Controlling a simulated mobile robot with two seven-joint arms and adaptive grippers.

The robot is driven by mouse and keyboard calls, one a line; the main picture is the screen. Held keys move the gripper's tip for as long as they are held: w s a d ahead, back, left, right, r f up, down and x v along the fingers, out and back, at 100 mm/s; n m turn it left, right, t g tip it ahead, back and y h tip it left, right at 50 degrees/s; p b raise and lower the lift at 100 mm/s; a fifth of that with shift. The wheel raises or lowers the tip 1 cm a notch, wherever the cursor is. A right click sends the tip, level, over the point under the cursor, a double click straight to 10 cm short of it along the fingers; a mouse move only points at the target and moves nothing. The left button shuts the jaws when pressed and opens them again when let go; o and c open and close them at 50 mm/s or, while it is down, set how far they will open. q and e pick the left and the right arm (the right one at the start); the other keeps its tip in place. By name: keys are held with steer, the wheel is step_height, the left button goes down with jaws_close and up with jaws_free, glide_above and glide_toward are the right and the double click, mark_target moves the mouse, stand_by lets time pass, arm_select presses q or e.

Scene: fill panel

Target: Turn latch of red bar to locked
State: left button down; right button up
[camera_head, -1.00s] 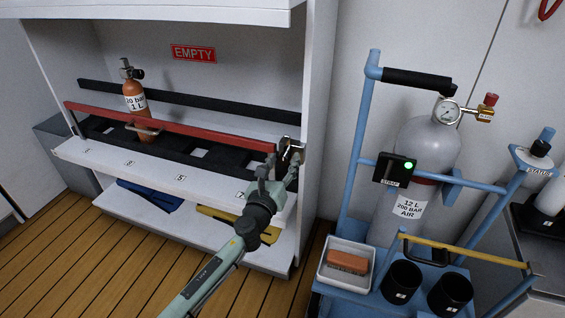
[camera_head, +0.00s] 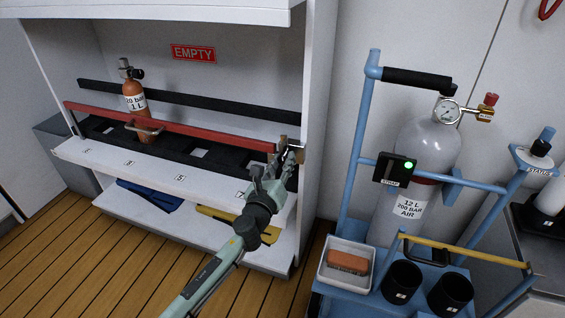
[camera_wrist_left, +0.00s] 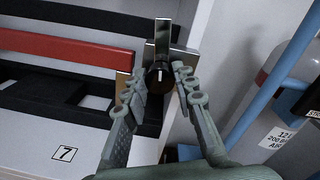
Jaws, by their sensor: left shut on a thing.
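The red bar (camera_head: 180,132) runs level across the front of the shelf, past an orange cylinder (camera_head: 135,100). It also shows in the left wrist view (camera_wrist_left: 60,47), ending left of the latch. The latch (camera_wrist_left: 159,78) has a black round knob with a white mark, a metal plate behind it and a flat metal piece standing upright above. My left gripper (camera_head: 283,167) is at the bar's right end. In the left wrist view my left gripper (camera_wrist_left: 160,92) has its fingers on both sides of the knob, shut on it. My right gripper is not in view.
The white shelf side wall (camera_head: 318,120) stands close to the right of the latch. A blue trolley (camera_head: 352,190) with a grey cylinder (camera_head: 425,150) and a white tray (camera_head: 325,275) stands further right. The wooden floor (camera_head: 70,265) at left is clear.

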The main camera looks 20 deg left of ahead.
arm_select(q)
steer(key=n, duration=0.2)
steer(key=shift+n, duration=3.4)
steer(key=n, duration=0.3)
steer(key=n+p, duration=0.1)
steer(key=n, duration=0.2)
steer(key=shift+g+h+p, duration=0.3)
steer(key=shift+n, duration=0.5)
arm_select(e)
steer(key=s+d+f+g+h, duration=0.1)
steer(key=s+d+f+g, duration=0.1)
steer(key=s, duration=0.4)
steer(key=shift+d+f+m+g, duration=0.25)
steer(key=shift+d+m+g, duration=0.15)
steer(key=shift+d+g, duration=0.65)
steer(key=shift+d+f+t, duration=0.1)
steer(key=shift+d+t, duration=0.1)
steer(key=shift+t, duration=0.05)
arm_select(q)
steer(key=c, duration=1.2)
jaws_free()
